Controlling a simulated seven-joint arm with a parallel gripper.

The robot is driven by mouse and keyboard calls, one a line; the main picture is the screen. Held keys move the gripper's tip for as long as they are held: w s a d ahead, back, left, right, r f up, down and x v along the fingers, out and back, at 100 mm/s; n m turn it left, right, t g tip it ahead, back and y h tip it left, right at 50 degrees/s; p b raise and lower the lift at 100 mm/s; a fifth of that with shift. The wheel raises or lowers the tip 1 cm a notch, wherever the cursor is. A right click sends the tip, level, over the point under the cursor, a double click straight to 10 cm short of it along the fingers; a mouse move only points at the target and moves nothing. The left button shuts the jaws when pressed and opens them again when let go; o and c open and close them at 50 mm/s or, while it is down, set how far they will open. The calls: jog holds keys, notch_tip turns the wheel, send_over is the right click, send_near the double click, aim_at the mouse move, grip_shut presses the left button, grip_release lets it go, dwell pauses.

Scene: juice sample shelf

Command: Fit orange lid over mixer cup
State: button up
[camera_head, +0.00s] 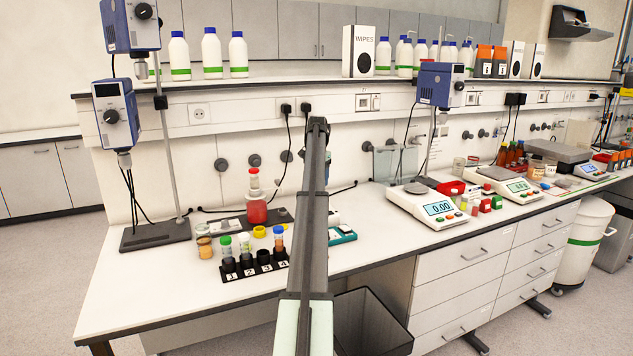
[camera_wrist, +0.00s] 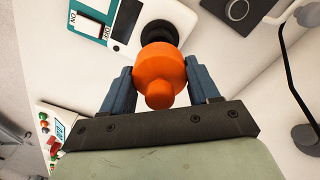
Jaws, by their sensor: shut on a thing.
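The orange lid (camera_wrist: 160,72), a round cap with a smaller knob, is between the two blue fingers of my gripper (camera_wrist: 161,82) in the wrist view. The fingers are shut on it from both sides. Just past the lid is a black round part (camera_wrist: 158,30) on a white device; the lid overlaps its near edge in the picture. I cannot tell whether this black part is the mixer cup or its seat, or whether the lid touches it. In the head view my arm hides the lid, the gripper and the cup.
A teal and white device (camera_head: 342,236) with a switch lies beside the arm. A balance (camera_head: 437,208) stands right.

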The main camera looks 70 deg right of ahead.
jog(key=shift+f, duration=2.1)
jog(key=shift+f, duration=1.65)
jog(key=o, duration=1.1)
notch_tip(320, 180, up, 14)
jog(key=shift+f, duration=0.1)
